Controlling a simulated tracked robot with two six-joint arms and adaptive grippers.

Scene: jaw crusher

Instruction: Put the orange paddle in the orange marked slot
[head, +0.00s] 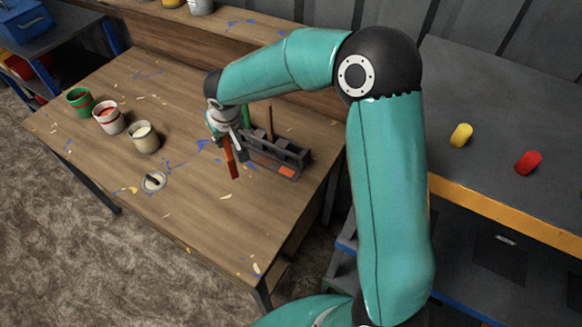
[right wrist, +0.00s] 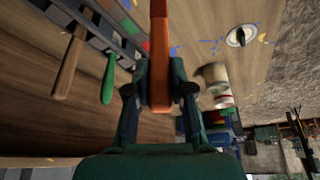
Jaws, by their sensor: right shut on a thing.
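The orange paddle (head: 230,158) hangs below my right gripper (head: 222,127), which is shut on it in front of the rack's left end. In the right wrist view, the paddle (right wrist: 160,45) runs upward from between the fingers of the gripper (right wrist: 158,92). The dark slotted rack (head: 273,152) stands on the table. An orange mark (head: 287,171) is on its front near the right end, and the paddle is left of that mark and apart from it. The rack (right wrist: 128,46) also shows at the wrist view's upper left. My left gripper is out of view.
A brown handle (head: 269,122) and a green handle (head: 246,116) stand up from the rack. Green (head: 79,101), red-banded (head: 108,118) and cream (head: 144,137) cups and a small round lid-like dish (head: 153,182) are to the left. The table's front is mostly clear.

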